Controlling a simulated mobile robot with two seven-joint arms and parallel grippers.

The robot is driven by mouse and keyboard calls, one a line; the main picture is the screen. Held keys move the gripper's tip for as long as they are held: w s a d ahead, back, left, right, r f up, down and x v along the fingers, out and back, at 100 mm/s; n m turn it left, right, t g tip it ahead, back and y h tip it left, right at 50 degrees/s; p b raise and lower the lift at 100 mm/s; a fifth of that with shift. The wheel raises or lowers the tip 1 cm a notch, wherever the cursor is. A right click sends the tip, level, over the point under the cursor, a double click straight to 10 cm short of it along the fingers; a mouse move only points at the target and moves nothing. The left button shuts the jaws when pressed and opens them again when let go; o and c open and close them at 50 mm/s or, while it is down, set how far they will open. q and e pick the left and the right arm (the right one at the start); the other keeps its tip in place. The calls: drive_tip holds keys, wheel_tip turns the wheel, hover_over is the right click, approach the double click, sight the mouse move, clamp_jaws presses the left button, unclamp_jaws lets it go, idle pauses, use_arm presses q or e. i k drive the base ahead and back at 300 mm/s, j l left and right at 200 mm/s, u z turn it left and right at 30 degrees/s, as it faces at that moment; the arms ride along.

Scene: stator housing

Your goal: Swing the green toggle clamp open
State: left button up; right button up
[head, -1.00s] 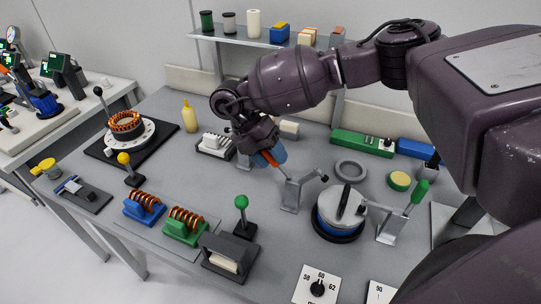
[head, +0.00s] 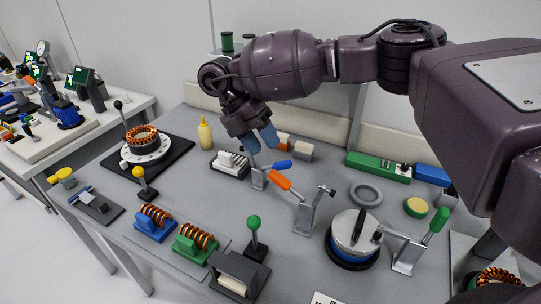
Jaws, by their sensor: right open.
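The green toggle clamp has a grey bracket (head: 408,256) and a green handle (head: 436,223) that slants up to the right. Its short arm with a black tip points left at the rim of the round stator housing (head: 349,245), which has a silver lid and blue body. I cannot tell whether the tip touches the lid. An orange-handled clamp (head: 281,181) stands left of the housing, with a blue-handled clamp (head: 277,165) behind it. My right gripper (head: 261,142) is open and empty, above and behind these two, well left of the green clamp. My left gripper is out of view.
A grey ring (head: 365,195) and a yellow-topped round pad (head: 416,207) lie behind the housing. A green-knobbed lever (head: 254,232) stands front left of it. A green box (head: 378,167) lies at the back. My right arm spans above the table's back and right side.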

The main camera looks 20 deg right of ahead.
sight(442, 215)
drive_tip(key=k+j, duration=0.25)
drive_tip(key=k, duration=0.25)
drive_tip(key=k+j, duration=0.2)
drive_tip(key=k, duration=0.25)
